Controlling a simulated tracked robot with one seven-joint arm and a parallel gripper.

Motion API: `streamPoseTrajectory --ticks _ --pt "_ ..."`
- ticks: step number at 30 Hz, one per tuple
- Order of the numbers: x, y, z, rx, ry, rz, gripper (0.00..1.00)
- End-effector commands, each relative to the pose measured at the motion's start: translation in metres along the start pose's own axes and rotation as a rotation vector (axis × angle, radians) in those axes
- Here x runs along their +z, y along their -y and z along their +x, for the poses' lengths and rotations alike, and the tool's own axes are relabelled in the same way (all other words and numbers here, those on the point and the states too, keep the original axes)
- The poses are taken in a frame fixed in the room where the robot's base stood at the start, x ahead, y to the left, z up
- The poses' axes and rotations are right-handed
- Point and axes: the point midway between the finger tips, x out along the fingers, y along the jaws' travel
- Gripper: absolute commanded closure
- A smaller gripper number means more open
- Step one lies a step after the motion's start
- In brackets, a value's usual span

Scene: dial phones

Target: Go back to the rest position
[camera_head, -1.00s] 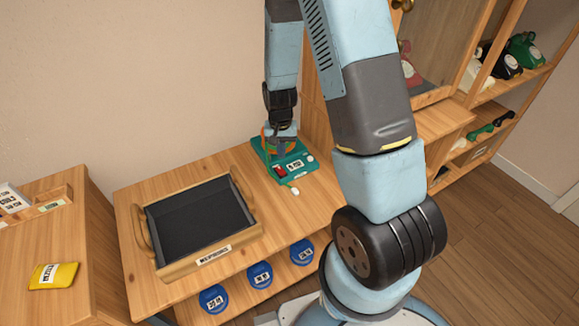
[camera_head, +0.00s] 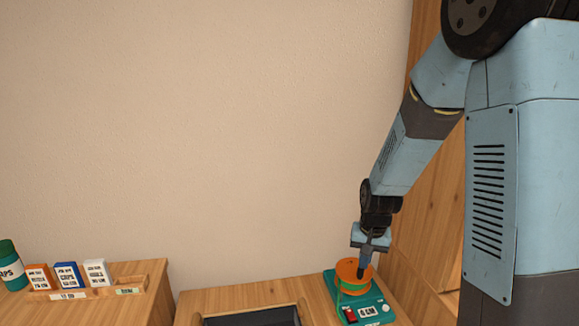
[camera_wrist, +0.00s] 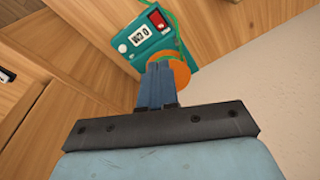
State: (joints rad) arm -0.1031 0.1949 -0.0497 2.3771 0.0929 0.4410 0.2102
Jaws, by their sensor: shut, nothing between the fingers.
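My gripper (camera_head: 364,268) is shut and empty, pointing down. Its fingertips are at an orange disc or spool (camera_head: 346,272) on top of a teal box (camera_head: 371,301). I cannot tell whether they touch it. The box has a red switch and a small white display, and stands on the wooden table beside the wall. In the wrist view my blue fingers (camera_wrist: 159,72) are together, in front of the orange disc (camera_wrist: 181,72). The teal box (camera_wrist: 143,44) shows beyond them, with a green cord or strip at its top.
A dark-lined wooden tray (camera_head: 304,312) is cut off at the bottom edge. At left, a wooden unit (camera_head: 148,268) holds small boxes (camera_head: 66,275) and a green-capped container (camera_head: 10,268). A wooden cabinet stands behind my arm at right. The wall area is clear.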

Motion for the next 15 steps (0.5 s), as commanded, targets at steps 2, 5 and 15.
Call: streamPoseTrajectory --ticks 2,5,15 --pt "0.002 -0.002 -0.025 -0.011 -0.026 -0.013 1.00" --pt "0.008 -0.004 -0.053 -0.020 -0.054 -0.033 1.00" --pt "0.039 -0.017 -0.140 -0.038 -0.146 -0.101 1.00"
